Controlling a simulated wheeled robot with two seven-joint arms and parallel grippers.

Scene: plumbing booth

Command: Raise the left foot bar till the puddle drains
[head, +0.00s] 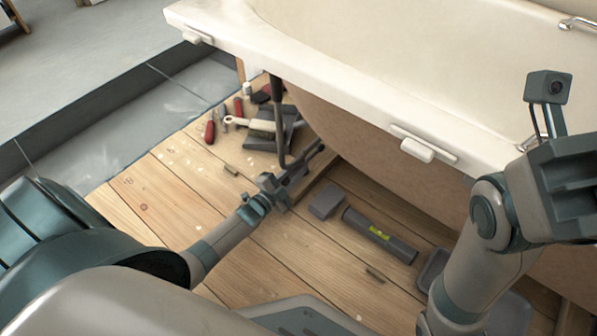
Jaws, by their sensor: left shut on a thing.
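The cream bathtub (330,75) stands over a plank floor. A dark upright foot bar (279,125) comes down from under its rim at the left end. My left gripper (300,172) is low under the rim, at the bottom of this bar, and is shut on it; the jaws hide the exact contact. I cannot make out a puddle in the visible part of the tub. My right gripper (575,185) is raised in front of the tub at the right edge, partly cut off, its fingertips not clear.
A spirit level (380,236) and a grey block (326,202) lie on the planks right of my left gripper. Red-handled pliers (210,130), a brush (262,125) and other tools lie behind it. A grey tray (433,268) is near my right arm. Planks at left are mostly clear.

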